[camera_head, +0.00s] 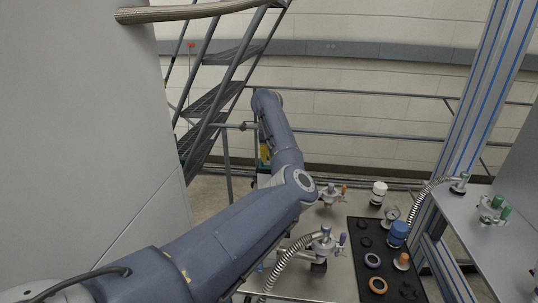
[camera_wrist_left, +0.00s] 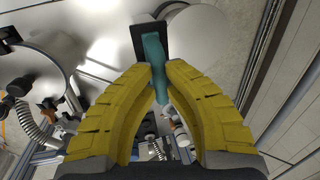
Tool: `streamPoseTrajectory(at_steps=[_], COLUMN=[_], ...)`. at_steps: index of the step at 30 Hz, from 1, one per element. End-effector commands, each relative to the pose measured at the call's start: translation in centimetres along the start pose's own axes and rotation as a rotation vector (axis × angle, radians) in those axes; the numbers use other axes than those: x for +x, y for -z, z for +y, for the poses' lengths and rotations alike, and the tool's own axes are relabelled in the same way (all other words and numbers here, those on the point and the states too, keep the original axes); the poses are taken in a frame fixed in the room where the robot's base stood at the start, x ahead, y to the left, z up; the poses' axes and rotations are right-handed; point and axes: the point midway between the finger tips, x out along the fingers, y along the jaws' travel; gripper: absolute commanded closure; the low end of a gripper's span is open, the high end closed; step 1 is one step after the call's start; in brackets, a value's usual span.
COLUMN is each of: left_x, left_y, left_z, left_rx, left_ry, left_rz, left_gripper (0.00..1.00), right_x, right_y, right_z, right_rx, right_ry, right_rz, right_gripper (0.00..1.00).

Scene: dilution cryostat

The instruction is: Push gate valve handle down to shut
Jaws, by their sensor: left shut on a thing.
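The gate valve handle, a teal bar (camera_wrist_left: 153,48) on a dark mount, is in the upper middle of the left wrist view. The yellow fingers of my left gripper (camera_wrist_left: 158,74) come together on it from both sides, shut on it. Its lower part runs down between the fingers. In the head view my left arm reaches across from the lower left, and only a bit of yellow finger (camera_head: 264,151) shows beside the forearm. The handle cannot be made out there. My right gripper is in neither view.
A steel table holds a black mat (camera_head: 365,290) with rings, a blue-capped part (camera_head: 397,233) and a gauge (camera_head: 391,213). A large grey cylinder (camera_head: 85,130) fills the left; metal stairs (camera_head: 215,97) stand behind.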

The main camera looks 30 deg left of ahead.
Motion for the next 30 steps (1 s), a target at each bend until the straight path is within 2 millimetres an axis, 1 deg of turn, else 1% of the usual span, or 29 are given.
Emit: streamPoseTrajectory(at_steps=[1,2,8,16,20,23,30], left_x=[0.5,0.5,0.4,0.2,-0.7,-2.0,-6.2], left_y=[0.1,0.1,0.1,0.0,0.1,0.1,0.1], left_z=[0.3,0.3,0.2,0.1,0.1,0.0,0.0], left_rx=[0.001,0.001,0.001,0.000,0.001,-0.001,0.000], left_ry=[-0.009,-0.009,-0.007,-0.005,-0.003,-0.002,-0.002], left_rz=[0.002,0.002,0.001,0.001,0.001,0.001,0.003], left_gripper=[1.00,0.86,0.63,0.62,0.62,0.62,0.62], right_x=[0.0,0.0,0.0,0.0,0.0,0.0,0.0], right_y=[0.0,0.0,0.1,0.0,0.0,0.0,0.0], right_z=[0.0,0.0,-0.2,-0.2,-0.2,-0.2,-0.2], right_rx=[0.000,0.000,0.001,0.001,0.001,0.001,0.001], right_ry=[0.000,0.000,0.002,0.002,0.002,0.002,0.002], right_rz=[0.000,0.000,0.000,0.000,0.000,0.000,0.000], right_gripper=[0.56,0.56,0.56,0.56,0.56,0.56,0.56])
